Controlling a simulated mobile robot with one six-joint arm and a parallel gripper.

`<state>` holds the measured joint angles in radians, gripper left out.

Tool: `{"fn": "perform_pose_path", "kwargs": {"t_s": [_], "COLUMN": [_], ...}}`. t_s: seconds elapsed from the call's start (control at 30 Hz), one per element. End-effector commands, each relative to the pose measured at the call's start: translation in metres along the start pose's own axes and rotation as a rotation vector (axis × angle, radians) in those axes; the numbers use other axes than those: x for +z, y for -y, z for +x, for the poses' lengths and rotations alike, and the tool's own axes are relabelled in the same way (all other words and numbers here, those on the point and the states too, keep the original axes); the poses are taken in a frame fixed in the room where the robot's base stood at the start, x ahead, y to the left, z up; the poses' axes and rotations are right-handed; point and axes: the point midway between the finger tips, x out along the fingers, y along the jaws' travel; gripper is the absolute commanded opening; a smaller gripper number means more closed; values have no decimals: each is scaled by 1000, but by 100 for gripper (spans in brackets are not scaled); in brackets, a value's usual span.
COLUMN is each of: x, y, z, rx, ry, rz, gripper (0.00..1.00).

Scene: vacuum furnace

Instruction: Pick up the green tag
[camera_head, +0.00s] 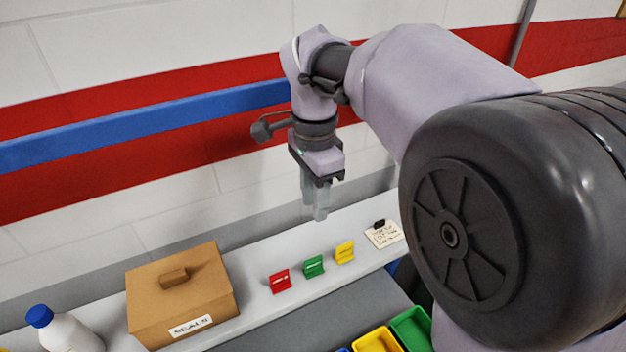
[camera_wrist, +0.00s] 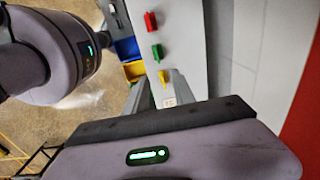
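The green tag (camera_head: 314,266) stands on the pale shelf (camera_head: 250,245), between the red tag (camera_head: 280,281) and the yellow tag (camera_head: 344,252). In the wrist view the green tag (camera_wrist: 157,51) lies beyond my fingertips, with the yellow tag (camera_wrist: 163,77) nearer to them. My gripper (camera_head: 315,216) points down and hangs above the shelf, apart from the tags. In the wrist view my gripper (camera_wrist: 158,80) has its two fingers apart with nothing held between them.
A brown box labelled SEALS (camera_head: 180,293) and a white bottle with a blue cap (camera_head: 65,331) stand left of the tags. A written card (camera_head: 384,235) lies to their right. Yellow (camera_head: 377,341) and green (camera_head: 412,328) bins are below. A blue rail (camera_head: 140,122) runs along the wall.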

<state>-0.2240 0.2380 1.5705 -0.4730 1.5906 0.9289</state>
Motion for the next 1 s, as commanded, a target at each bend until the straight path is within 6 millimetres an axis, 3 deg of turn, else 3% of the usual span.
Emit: {"fn": "perform_pose_path", "kwargs": {"t_s": [0.2, 0.33, 0.53, 0.73, 1.0], "x": [0, 0, -1, -4, -4], "y": [-2, -2, -2, -4, -3], "z": [68, 100, 126, 163, 170], "rx": [6, 4, 4, 2, -1], "ry": [2, 2, 2, 2, 1], "rz": [0, 0, 0, -2, -2], "gripper": [31, 31, 31, 31, 31]}}
